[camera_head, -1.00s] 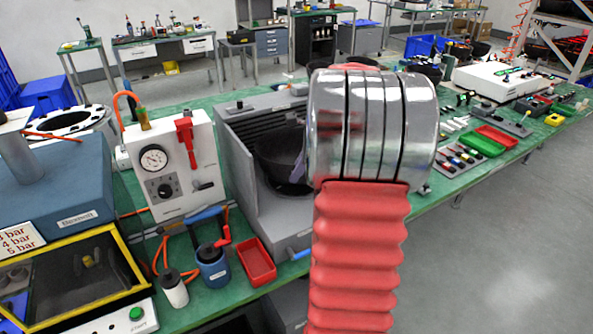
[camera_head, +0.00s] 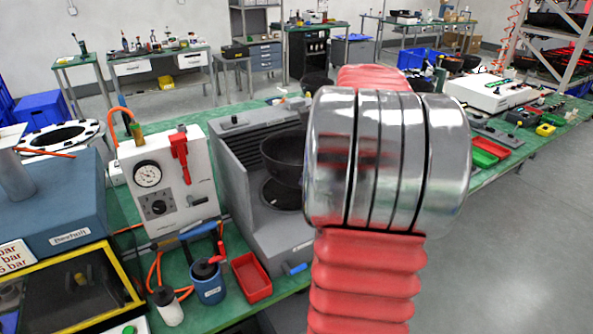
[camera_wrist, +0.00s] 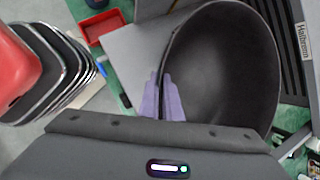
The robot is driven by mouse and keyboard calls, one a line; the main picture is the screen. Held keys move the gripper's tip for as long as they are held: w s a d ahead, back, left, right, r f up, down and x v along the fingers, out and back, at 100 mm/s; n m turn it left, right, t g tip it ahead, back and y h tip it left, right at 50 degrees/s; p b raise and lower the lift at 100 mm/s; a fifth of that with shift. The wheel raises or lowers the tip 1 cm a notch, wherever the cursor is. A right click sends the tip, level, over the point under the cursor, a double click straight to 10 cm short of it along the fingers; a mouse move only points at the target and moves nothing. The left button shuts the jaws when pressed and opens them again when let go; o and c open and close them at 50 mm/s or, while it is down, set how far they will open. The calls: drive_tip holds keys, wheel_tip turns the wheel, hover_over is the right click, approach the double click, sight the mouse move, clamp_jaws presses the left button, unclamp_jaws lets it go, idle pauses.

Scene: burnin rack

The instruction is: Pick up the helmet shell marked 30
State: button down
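A dark, bowl-shaped helmet shell (camera_head: 283,162) hangs open side up, just above the grey bench unit (camera_head: 232,165), with a gap over a dark round seat below it. My arm covers its right side in the head view. In the wrist view the shell (camera_wrist: 228,70) fills the upper right. The two purple fingers of my gripper (camera_wrist: 163,100) straddle its left rim, one outside and one inside, closed on the wall. My fingers are hidden in the head view. I cannot read a number on the shell.
A white gauge panel (camera_head: 165,183) stands left of the unit. A red tray (camera_head: 250,278), a blue pot (camera_head: 208,283) and a white bottle (camera_head: 168,307) are in front. The green bench continues right with a white machine (camera_head: 490,92) and trays. Open floor lies at right.

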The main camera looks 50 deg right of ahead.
drive_tip(key=s, duration=1.4)
drive_tip(key=shift+s+d, duration=0.15)
drive_tip(key=shift+s, duration=0.15)
